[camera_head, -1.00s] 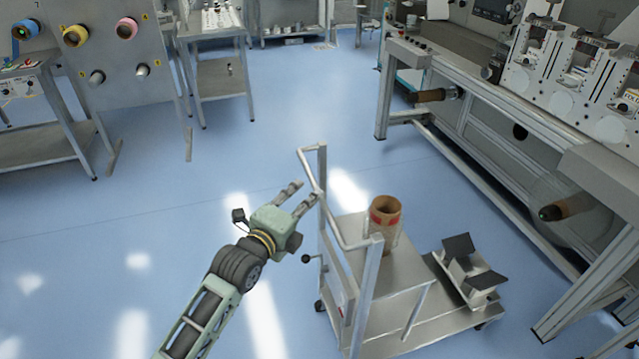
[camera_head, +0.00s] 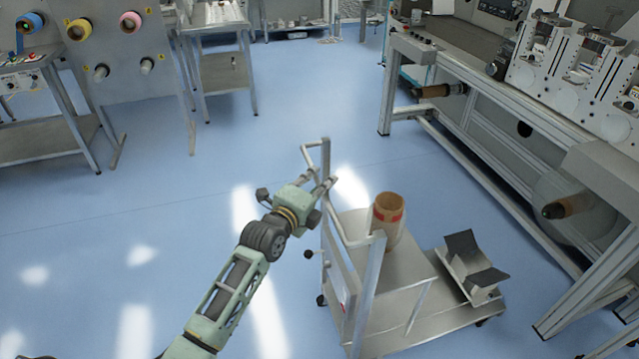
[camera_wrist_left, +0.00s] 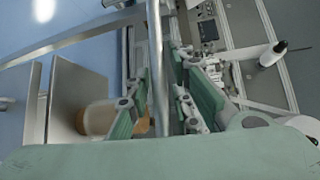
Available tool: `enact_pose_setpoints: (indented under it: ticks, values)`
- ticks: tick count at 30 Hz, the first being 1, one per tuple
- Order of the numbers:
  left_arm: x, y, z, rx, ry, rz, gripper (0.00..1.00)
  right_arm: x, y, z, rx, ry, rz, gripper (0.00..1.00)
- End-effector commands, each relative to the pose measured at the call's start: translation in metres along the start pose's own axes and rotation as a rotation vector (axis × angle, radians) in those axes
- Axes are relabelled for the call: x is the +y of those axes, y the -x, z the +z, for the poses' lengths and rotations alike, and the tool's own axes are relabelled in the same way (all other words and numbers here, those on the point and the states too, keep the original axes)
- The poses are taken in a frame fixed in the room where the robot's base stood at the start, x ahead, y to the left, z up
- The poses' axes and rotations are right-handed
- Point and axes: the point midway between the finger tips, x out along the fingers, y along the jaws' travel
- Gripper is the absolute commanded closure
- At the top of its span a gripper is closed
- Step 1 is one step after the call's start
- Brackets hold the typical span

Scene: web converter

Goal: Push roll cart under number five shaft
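The metal roll cart (camera_head: 412,268) stands on the blue floor at lower centre, its tall handle frame on the left. A brown roll (camera_head: 387,222) with red marks stands upright on its upper shelf. It also shows in the left wrist view (camera_wrist_left: 97,118). My left gripper (camera_head: 326,184) is at the far upright of the handle. In the left wrist view the handle post (camera_wrist_left: 157,65) passes between the two fingers (camera_wrist_left: 158,105), which stand apart with small gaps beside it. Shafts stick out of the left panel, including a bare one (camera_head: 147,66); their number labels are too small to read surely.
A grey table (camera_head: 45,138) and the shaft panel (camera_head: 120,115) stand at left. A long converter machine (camera_head: 490,135) with low frame legs runs along the right. A bent metal holder (camera_head: 470,262) sits on the cart's lower deck. Open floor (camera_head: 200,190) lies left of the cart.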

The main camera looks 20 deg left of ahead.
Motion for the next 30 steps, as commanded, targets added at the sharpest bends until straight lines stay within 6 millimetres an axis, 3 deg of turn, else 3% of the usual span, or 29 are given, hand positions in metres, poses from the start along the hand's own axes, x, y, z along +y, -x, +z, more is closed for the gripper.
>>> enact_pose_setpoints:
  ticks: [6, 22, 30]
  values:
    - [0.000, 0.000, 0.000, 0.000, 0.000, 0.000, 1.00, 0.001, 0.000, -0.001, 0.001, 0.000, 0.001, 1.00]
    - [0.001, -0.001, -0.001, 0.000, 0.003, 0.002, 1.00, 0.007, 0.000, 0.001, -0.001, 0.004, 0.008, 1.00]
    - [-0.006, -0.021, -0.022, 0.004, 0.006, -0.002, 1.00, 0.007, -0.005, 0.002, -0.002, 0.005, 0.008, 1.00]
